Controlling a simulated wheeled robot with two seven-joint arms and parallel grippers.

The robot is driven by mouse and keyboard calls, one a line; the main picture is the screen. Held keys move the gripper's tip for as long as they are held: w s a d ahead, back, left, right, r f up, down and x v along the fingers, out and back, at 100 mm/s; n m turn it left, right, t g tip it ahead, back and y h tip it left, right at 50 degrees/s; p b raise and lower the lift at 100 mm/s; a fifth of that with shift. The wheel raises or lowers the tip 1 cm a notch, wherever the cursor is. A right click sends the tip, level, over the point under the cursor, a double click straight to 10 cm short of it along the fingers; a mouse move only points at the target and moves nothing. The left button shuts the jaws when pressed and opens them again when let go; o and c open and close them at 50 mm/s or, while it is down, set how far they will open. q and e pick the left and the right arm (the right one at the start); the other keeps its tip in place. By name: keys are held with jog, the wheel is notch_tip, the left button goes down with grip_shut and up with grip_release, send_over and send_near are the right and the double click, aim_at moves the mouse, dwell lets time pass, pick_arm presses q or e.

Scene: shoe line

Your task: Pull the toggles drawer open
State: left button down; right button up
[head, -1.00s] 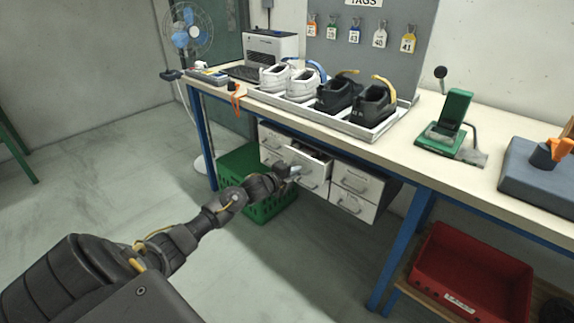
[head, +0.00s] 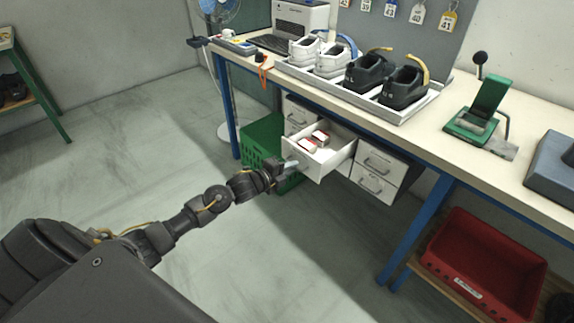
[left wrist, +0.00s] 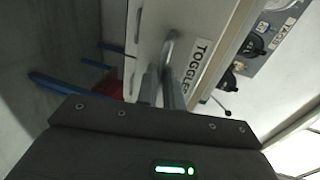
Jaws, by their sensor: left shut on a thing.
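The toggles drawer (head: 335,157) stands pulled out from the drawer unit under the workbench, with two small red-and-white boxes (head: 314,142) inside it. My left gripper (head: 289,165) is at the drawer's front. In the left wrist view the left gripper (left wrist: 164,88) is shut on the drawer's metal handle (left wrist: 168,48). My right gripper is not in view.
Closed drawers (head: 377,172) sit to the right of the open one. A green crate (head: 262,143) stands on the floor behind my left gripper. A blue table leg (head: 420,228) and a red bin (head: 485,262) are to the right. Open floor lies in front.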

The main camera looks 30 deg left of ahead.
pick_arm(q)
jog(key=c, duration=1.5)
grip_release()
jog(key=v, duration=1.1)
jog(key=shift+w+r, duration=0.1)
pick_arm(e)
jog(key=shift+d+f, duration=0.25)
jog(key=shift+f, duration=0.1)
